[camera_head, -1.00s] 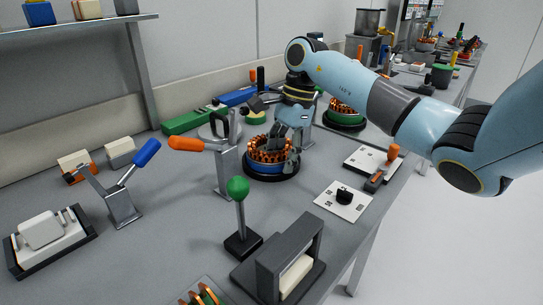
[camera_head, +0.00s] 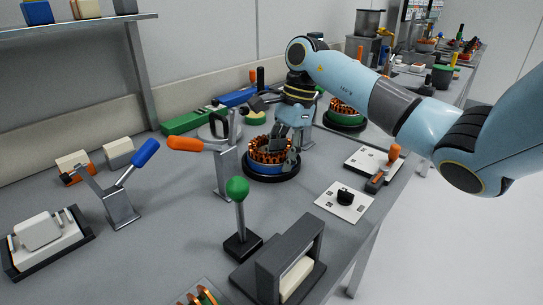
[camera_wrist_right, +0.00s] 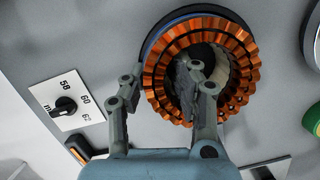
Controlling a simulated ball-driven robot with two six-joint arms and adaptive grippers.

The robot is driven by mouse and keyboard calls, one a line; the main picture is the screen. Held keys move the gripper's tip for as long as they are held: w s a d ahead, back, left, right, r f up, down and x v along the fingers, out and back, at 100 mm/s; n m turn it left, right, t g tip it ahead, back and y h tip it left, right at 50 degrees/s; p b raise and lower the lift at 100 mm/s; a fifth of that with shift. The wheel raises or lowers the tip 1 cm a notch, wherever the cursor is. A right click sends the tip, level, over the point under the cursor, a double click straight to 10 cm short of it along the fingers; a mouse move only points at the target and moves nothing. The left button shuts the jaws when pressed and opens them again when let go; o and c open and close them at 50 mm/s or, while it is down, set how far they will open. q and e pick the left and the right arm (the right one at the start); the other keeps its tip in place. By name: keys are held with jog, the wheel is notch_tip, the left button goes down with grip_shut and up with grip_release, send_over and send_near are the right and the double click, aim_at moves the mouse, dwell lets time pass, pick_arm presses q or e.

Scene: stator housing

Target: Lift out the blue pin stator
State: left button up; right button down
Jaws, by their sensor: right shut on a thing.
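The blue pin stator (camera_head: 266,165), a ring of copper windings with a blue band, sits upright in a round black base (camera_head: 272,178) on the bench. My right gripper (camera_head: 284,154) reaches down onto it from above and is shut on its wall. In the right wrist view the copper ring (camera_wrist_right: 241,62) fills the upper middle. There one finger of my right gripper (camera_wrist_right: 157,82) is over the centre hole and the other is outside the ring. The fingertips are partly hidden. My left gripper is not in view.
A clamp with an orange handle (camera_head: 186,144) stands close left of the stator. A green-knobbed lever (camera_head: 238,188) and a dark frame (camera_head: 288,262) are in front. A white dial plate (camera_head: 343,201) lies to the right. A green-banded stator (camera_head: 343,117) is behind.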

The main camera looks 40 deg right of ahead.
jog(key=shift+a+r, duration=0.2)
jog(key=shift+r, duration=0.25)
dwell(0.3)
jog(key=shift+s+r, duration=0.15)
jog(key=shift+s, duration=0.05)
jog(key=shift+w+r+p, duration=0.1)
jog(key=shift+r+p, duration=0.25)
jog(key=shift+r, duration=0.1)
jog(key=shift+a+r, duration=0.1)
jog(key=shift+r, duration=0.7)
jog(key=shift+r+p, duration=0.35)
jog(key=shift+p, duration=0.05)
jog(key=shift+r+p, duration=0.75)
jog(key=shift+r, duration=1.2)
